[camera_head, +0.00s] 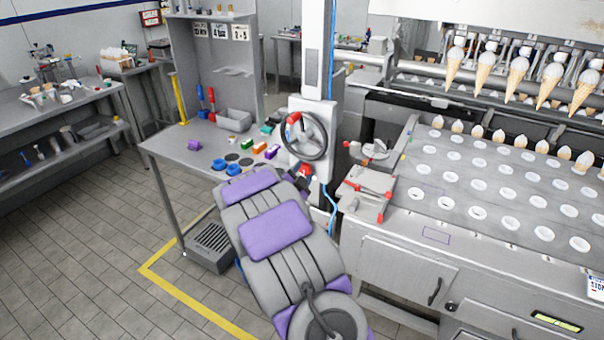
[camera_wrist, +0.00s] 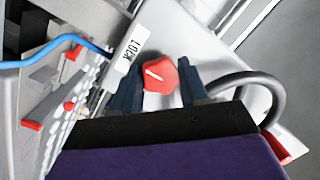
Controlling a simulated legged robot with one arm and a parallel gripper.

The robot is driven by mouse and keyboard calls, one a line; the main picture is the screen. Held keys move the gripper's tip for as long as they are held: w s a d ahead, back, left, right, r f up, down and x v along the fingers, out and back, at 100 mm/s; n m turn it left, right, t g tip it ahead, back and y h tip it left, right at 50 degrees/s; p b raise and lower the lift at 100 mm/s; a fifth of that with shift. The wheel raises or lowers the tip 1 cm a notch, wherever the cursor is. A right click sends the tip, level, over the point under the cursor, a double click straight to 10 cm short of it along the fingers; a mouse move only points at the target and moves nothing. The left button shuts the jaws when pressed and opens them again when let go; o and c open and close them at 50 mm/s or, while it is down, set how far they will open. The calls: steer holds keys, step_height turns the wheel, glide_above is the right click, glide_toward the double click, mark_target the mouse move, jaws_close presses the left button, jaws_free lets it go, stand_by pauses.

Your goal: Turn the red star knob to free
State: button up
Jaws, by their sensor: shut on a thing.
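The red star knob (camera_wrist: 160,76) sits between the two dark fingers of my gripper (camera_wrist: 159,90) in the wrist view. The fingers are shut on it from both sides. A short white line on the knob slants toward the upper left, the side where a white label reading LOCK (camera_wrist: 128,54) is fixed. No label reading free can be made out. In the head view, a red part (camera_head: 305,170) shows at the far end of my arm, just below the handwheel; my fingers are mostly hidden there by the arm.
A grey handwheel (camera_head: 322,136) with a red handle is on the white column (camera_head: 317,50) just above. A blue cable (camera_wrist: 55,62) runs close by on the left in the wrist view. A bench (camera_head: 175,150) stands left, the cone machine (camera_head: 480,205) right.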

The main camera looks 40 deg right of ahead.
steer(key=shift+r+p, duration=0.1)
steer(key=shift+p, duration=0.25)
steer(key=n+p, duration=0.1)
steer(key=p, duration=0.1)
steer(key=n+p, duration=0.1)
steer(key=p, duration=0.1)
steer(key=n+p, duration=0.1)
steer(key=p, duration=0.1)
steer(key=shift+r+y, duration=0.25)
steer(key=shift+y, duration=0.05)
steer(key=n+g+p, duration=0.1)
steer(key=n+p, duration=0.4)
steer(key=p, duration=0.3)
steer(key=shift+r+n, duration=0.1)
steer(key=shift+n, duration=0.2)
steer(key=n+g+p, duration=0.1)
steer(key=n+p, duration=0.3)
steer(key=p, duration=0.2)
steer(key=shift+n+p, duration=0.4)
steer(key=shift+w+n+g+p, duration=0.1)
steer(key=shift+n+g+p, duration=0.2)
steer(key=shift+n+p, duration=1.35)
steer(key=shift+f, duration=0.2)
steer(key=o, duration=1.1)
steer(key=shift+w+f, duration=0.15)
steer(key=shift+c, duration=0.2)
